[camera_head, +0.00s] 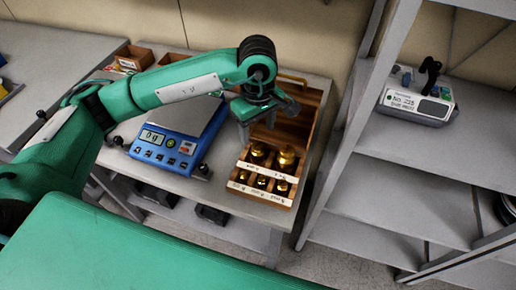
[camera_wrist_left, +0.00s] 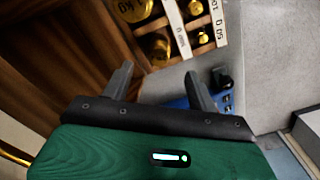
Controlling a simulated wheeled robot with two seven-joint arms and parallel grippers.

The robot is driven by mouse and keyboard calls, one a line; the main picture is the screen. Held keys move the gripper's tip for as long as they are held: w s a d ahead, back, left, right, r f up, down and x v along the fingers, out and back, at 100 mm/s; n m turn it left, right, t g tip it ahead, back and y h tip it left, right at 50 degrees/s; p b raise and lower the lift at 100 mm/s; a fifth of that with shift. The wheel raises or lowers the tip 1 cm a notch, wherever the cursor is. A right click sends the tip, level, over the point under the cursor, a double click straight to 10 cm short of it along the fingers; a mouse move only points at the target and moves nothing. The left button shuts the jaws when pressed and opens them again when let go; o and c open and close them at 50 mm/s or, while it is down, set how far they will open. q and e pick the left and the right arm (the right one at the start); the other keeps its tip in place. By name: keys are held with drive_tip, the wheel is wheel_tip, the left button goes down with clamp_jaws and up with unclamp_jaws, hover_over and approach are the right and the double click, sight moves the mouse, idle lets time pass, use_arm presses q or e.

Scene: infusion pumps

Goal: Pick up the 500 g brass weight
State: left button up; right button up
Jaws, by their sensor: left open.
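A wooden box (camera_head: 232,186) holds several brass weights on the grey table. Its two larger weights stand in the back row: a left one (camera_head: 258,153) and a bigger right one (camera_head: 286,158). The left one seems to be the 500 g weight, though its marking is not readable; it also seems to show in the left wrist view (camera_wrist_left: 158,47). The bigger weight (camera_wrist_left: 133,8) there carries a "KG" marking. My left gripper (camera_head: 267,119) is open and empty above the back of the box, apart from the weights. My right gripper is not in view.
A blue scale (camera_head: 168,147) reading 0 g stands left of the box. Grey shelving (camera_head: 425,165) with a pump (camera_head: 418,104) rises at the right. A wooden tray (camera_head: 134,57) sits at the back left.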

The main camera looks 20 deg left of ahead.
sight(257, 145)
use_arm(q)
drive_tip(key=f, duration=0.3)
drive_tip(key=shift+w+f, duration=0.2)
drive_tip(key=shift+w, duration=0.05)
drive_tip(key=shift+s+f+p, duration=0.15)
drive_tip(key=shift+f+p, duration=0.3)
drive_tip(key=shift+p, duration=0.15)
wheel_tip(257, 145, down, 3)
drive_tip(key=shift+f+p, duration=0.2)
drive_tip(key=shift+p, duration=0.45)
drive_tip(key=shift+f, duration=0.45)
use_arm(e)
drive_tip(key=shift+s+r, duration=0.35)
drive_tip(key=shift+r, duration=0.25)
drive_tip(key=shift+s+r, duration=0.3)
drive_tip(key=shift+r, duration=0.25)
use_arm(q)
clamp_jaws()
